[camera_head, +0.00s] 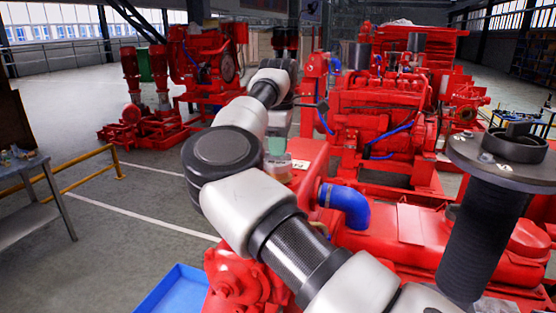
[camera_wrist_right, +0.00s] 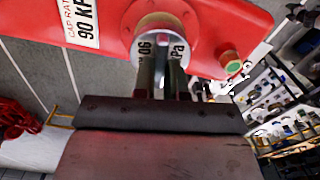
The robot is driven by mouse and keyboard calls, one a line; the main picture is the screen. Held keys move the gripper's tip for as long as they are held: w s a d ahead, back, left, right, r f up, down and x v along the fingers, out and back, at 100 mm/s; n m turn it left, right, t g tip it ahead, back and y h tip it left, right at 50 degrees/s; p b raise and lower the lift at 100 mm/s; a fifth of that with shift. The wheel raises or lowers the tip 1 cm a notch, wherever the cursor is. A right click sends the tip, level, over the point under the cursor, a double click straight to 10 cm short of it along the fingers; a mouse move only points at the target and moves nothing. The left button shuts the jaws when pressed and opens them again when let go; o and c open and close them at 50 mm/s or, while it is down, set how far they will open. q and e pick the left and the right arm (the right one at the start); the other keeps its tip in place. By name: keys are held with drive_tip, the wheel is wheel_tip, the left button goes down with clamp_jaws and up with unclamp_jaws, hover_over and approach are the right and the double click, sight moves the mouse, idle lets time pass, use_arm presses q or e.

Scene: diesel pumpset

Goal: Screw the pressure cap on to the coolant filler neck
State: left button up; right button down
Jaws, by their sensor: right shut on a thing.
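The pressure cap (camera_wrist_right: 144,50) is a pale round disc with dark "90 kPa" lettering in the right wrist view. My right gripper (camera_wrist_right: 161,68) is shut on it, its two fingers covering the cap's middle. The cap lies over a round red collar (camera_wrist_right: 160,19) on the red tank (camera_wrist_right: 215,25); the filler neck itself is hidden, so I cannot tell how it is seated. In the head view my right gripper (camera_head: 277,146) points down at the red tank (camera_head: 313,152), small and partly behind my own arm. My left gripper is not in view.
A white label (camera_wrist_right: 80,22) reading "90 KPa" is on the tank, and a small brass-and-green fitting (camera_wrist_right: 231,60) sits near its edge. A blue hose (camera_head: 346,203) and the red engine (camera_head: 375,115) stand close by. A yellow rail (camera_head: 85,163) and a table (camera_head: 25,165) are at left.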

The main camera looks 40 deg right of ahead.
drive_tip(key=m, duration=0.6)
drive_tip(key=c, duration=1.1)
unclamp_jaws()
drive_tip(key=shift+a, duration=0.1)
drive_tip(key=shift+o, duration=0.4)
drive_tip(key=o, duration=0.3)
drive_tip(key=shift+r, duration=0.1)
drive_tip(key=shift+r, duration=3.45)
drive_tip(key=shift+f, duration=0.1)
